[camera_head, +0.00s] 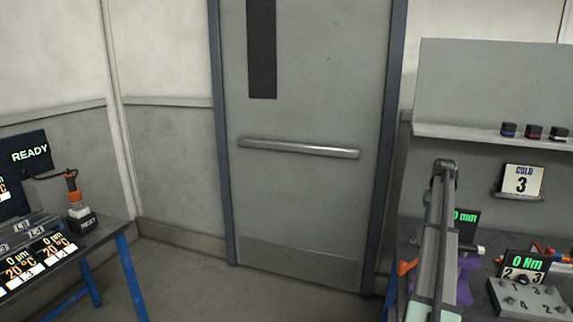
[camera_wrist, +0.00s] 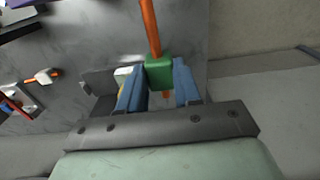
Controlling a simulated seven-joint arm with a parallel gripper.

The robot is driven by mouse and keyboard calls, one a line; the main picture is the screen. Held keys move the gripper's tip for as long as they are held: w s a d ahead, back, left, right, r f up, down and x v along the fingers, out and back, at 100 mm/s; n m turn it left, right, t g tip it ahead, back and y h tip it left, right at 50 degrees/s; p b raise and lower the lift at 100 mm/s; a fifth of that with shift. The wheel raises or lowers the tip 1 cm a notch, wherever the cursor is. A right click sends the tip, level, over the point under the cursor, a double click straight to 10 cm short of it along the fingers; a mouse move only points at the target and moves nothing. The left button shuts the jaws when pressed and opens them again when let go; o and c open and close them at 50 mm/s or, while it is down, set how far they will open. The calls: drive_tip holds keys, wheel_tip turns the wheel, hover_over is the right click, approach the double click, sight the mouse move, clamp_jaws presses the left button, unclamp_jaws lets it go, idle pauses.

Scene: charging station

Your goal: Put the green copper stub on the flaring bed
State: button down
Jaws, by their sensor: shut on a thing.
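In the wrist view, my gripper (camera_wrist: 159,88) has its two blue fingers on either side of a green block with a copper rod through it, the green copper stub (camera_wrist: 158,72). The fingers are shut on the green block. The copper rod (camera_wrist: 150,28) sticks out toward the top of the picture, and a short end shows below the block. The stub appears held above or near the edge of a grey bench (camera_wrist: 100,45). I cannot tell which thing is the flaring bed.
In the head view, the right bench carries a purple part (camera_head: 466,282), a "0 Nm" display (camera_head: 524,264) and a numbered grey block (camera_head: 530,299). A shelf (camera_head: 470,134) hangs above. A table with displays (camera_head: 40,262) stands left. Floor before the door (camera_head: 310,200) is clear.

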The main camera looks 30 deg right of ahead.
drive_tip(key=w+a+f+n, duration=0.15)
drive_tip(key=w+a, duration=0.35)
drive_tip(key=a, duration=0.7)
drive_tip(key=w+a+f+n, duration=0.15)
drive_tip(key=w+a, duration=0.25)
drive_tip(key=a, duration=0.8)
drive_tip(key=w+a+f+n, duration=0.15)
drive_tip(key=w+a, duration=0.35)
drive_tip(key=a, duration=0.7)
drive_tip(key=s+a+f+n, duration=0.1)
drive_tip(key=s+a, duration=0.1)
drive_tip(key=a, duration=1)
drive_tip(key=s+a+f+n, duration=0.2)
drive_tip(key=a, duration=1)
drive_tip(key=s+a+f+n, duration=0.1)
drive_tip(key=s+a, duration=0.1)
drive_tip(key=a, duration=1.1)
drive_tip(key=shift+f, duration=0.35)
